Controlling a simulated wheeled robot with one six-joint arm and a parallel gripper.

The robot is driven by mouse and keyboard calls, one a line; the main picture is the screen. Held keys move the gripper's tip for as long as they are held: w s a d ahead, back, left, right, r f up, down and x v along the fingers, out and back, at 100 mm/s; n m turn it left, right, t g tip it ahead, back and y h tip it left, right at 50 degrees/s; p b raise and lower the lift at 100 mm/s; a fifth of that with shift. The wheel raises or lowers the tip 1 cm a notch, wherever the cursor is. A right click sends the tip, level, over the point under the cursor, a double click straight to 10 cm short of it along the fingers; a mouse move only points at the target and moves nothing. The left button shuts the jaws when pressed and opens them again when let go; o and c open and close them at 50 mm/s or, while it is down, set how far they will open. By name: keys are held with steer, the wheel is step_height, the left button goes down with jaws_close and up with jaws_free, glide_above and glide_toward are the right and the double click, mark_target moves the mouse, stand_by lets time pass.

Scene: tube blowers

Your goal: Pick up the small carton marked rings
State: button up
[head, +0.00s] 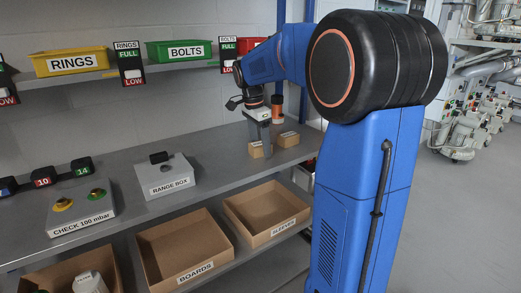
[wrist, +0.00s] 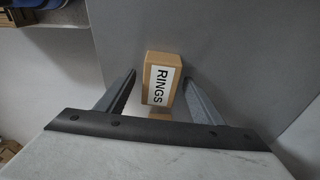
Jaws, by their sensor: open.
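The small carton marked RINGS (wrist: 161,78) is brown with a white label, and in the wrist view it shows between and a little beyond my fingertips. My gripper (wrist: 159,80) is open, with one finger on each side of the carton and visible gaps. In the head view my gripper (head: 264,138) points down over a small brown carton (head: 257,151) on the bench. This carton's marking is too small to read there, but its place under the gripper fits the RINGS carton. A second small carton (head: 288,139) stands just right of it.
An orange-and-dark cylinder (head: 277,108) stands behind the cartons. The range box (head: 164,176) and check box (head: 80,207) stand further left on the bench. Yellow RINGS (head: 70,61) and green BOLTS (head: 179,51) bins sit on the shelf above. Open SLEEVES (head: 265,208) and BOARDS (head: 184,250) boxes are below.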

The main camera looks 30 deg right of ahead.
steer(key=shift+c, duration=0.6)
steer(key=c, duration=1.1)
steer(key=shift+o, duration=0.2)
